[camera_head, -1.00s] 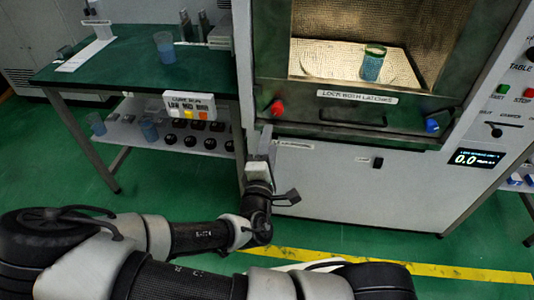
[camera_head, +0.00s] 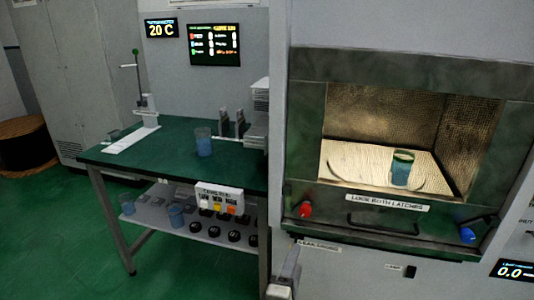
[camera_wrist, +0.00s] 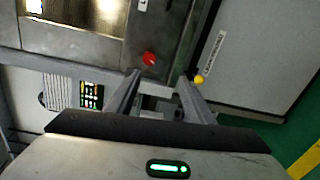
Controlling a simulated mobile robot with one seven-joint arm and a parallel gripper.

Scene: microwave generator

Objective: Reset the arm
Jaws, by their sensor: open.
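My gripper (camera_wrist: 160,92) shows in the wrist view with its two fingers spread apart and nothing between them. In the head view only part of my gripper (camera_head: 286,270) shows at the bottom edge, in front of the lower left of the microwave generator (camera_head: 340,225). In the wrist view a red latch knob (camera_wrist: 149,58) lies beyond the left finger and a yellow knob (camera_wrist: 198,79) beyond the right finger. The generator's chamber is lit, and a beaker with blue liquid (camera_head: 401,172) stands inside on the pale plate (camera_head: 345,165).
A green-topped table (camera_head: 175,150) stands left of the generator with a beaker (camera_head: 203,143) on it. Its lower shelf (camera_head: 190,227) holds cups and dark round items. A red knob (camera_head: 305,209) and blue knob (camera_head: 467,235) flank the chamber handle. Green floor (camera_head: 60,220) is clear at left.

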